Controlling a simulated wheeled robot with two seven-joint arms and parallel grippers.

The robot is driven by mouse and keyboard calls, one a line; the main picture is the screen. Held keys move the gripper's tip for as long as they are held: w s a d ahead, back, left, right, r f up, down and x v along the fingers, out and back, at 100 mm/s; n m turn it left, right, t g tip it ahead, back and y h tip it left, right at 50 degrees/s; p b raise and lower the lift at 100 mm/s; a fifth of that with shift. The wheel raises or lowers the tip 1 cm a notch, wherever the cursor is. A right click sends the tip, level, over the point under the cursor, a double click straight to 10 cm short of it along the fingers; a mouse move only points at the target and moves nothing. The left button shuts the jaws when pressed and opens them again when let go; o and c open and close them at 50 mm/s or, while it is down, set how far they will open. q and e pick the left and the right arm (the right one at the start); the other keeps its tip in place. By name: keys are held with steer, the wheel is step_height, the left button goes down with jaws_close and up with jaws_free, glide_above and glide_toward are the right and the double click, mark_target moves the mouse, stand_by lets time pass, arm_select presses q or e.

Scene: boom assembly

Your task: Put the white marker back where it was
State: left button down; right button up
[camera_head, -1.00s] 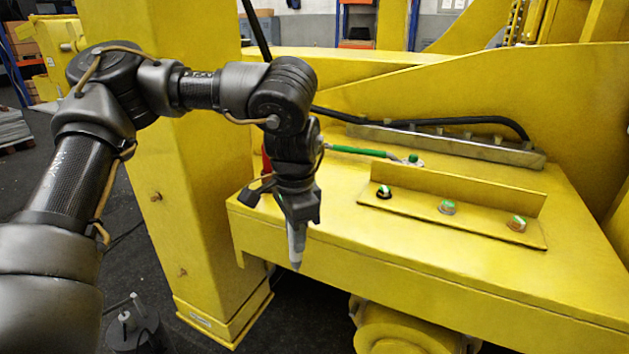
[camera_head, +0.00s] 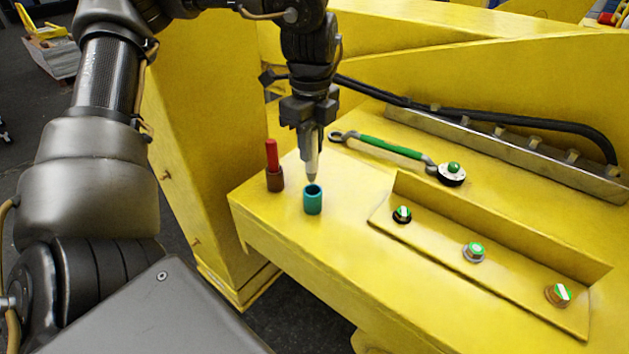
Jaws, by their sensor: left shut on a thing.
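My left gripper (camera_head: 312,135) is shut on the white marker (camera_head: 312,162) and holds it upright, tip down. The marker's dark tip is just above the open top of a teal cup-shaped holder (camera_head: 313,202), and I cannot tell whether it has entered the opening. The holder stands on the yellow surface near its left corner. My right gripper is not in view.
A red marker (camera_head: 271,155) stands in a brown holder (camera_head: 275,180) left of the teal one. A green-handled wrench (camera_head: 390,147) lies to the right. Several bolts sit on a yellow bracket (camera_head: 500,232). A black cable (camera_head: 520,122) runs behind. The yellow surface's front edge (camera_head: 290,255) drops off nearby.

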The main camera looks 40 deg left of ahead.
mark_target(313, 181)
arm_select(q)
steer(key=f, duration=0.2)
steer(key=w+f, duration=0.1)
steer(key=f, duration=0.1)
steer(key=shift+a+p, duration=0.15)
steer(key=shift+p, duration=0.15)
steer(key=shift+f, duration=0.2)
steer(key=shift+s, duration=0.1)
steer(key=shift+s+f, duration=0.15)
steer(key=shift+f, duration=0.05)
step_height(313, 181, down, 3)
steer(key=shift+r+p, duration=0.1)
steer(key=shift+p, duration=0.35)
steer(key=shift+f, duration=0.2)
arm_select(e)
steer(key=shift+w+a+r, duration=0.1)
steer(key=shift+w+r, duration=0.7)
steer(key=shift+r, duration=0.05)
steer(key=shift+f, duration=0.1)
